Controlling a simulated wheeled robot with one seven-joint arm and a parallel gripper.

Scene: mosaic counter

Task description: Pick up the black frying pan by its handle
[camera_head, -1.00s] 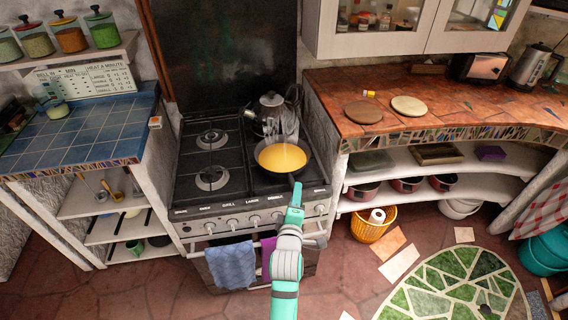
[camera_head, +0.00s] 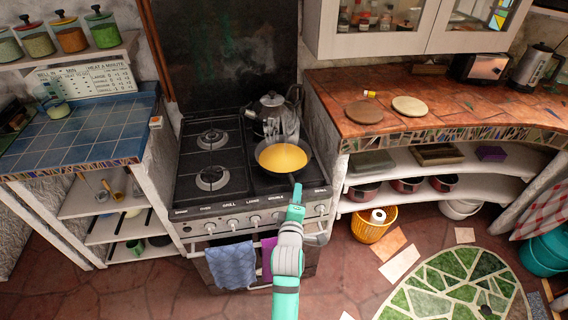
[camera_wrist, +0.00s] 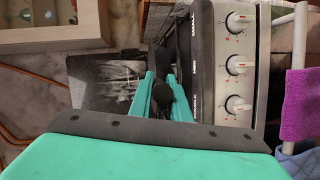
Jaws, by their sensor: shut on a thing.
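The black frying pan (camera_head: 262,169), with a yellow inside, is at the front right of the stove top, level as far as I can see. Its dark handle (camera_head: 297,187) points toward me over the stove's front edge. My gripper (camera_head: 296,207) is at the handle's near end. In the wrist view the teal fingers of my gripper (camera_wrist: 164,92) are closed on the dark handle (camera_wrist: 161,64), one on each side. I cannot tell whether the pan rests on the burner or is slightly above it. The burner under it is hidden.
A kettle (camera_head: 271,118) stands right behind the pan. The left burners (camera_head: 212,140) are empty. Knobs (camera_wrist: 238,65) line the stove front, and a blue towel (camera_head: 232,265) hangs below.

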